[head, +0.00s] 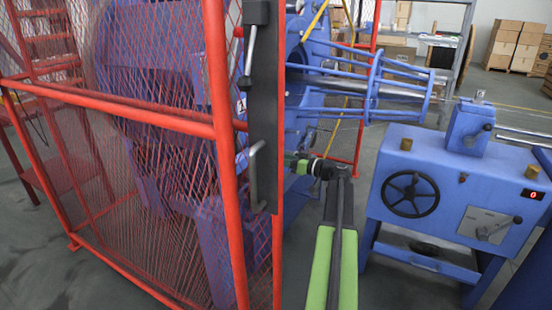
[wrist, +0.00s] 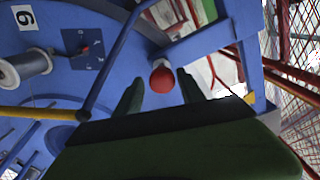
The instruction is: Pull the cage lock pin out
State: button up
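In the wrist view a red ball knob (wrist: 162,80) sits on a short pale stem against a blue bracket; it looks like the head of the cage lock pin. The pin's shaft is hidden behind the knob. My gripper (wrist: 160,82) is open, with one dark green finger on each side of the knob and a gap showing on both sides. I cannot tell if the knob is between the fingertips or just beyond them. In the head view my gripper (head: 300,165) is beside the blue machine, right of the cage door edge; the knob is not clear there.
The red mesh guard (head: 225,130) with its dark door post and grey handle (head: 256,175) stands close left of my arm. A blue stand with a black handwheel (head: 410,194) is on the right. A spool (wrist: 25,65) and yellow bar (wrist: 35,113) lie left in the wrist view.

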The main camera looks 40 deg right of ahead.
jog(key=shift+o, duration=0.5)
jog(key=shift+w+a, duration=0.25)
jog(key=v, duration=1.7)
jog(key=shift+s, duration=0.2)
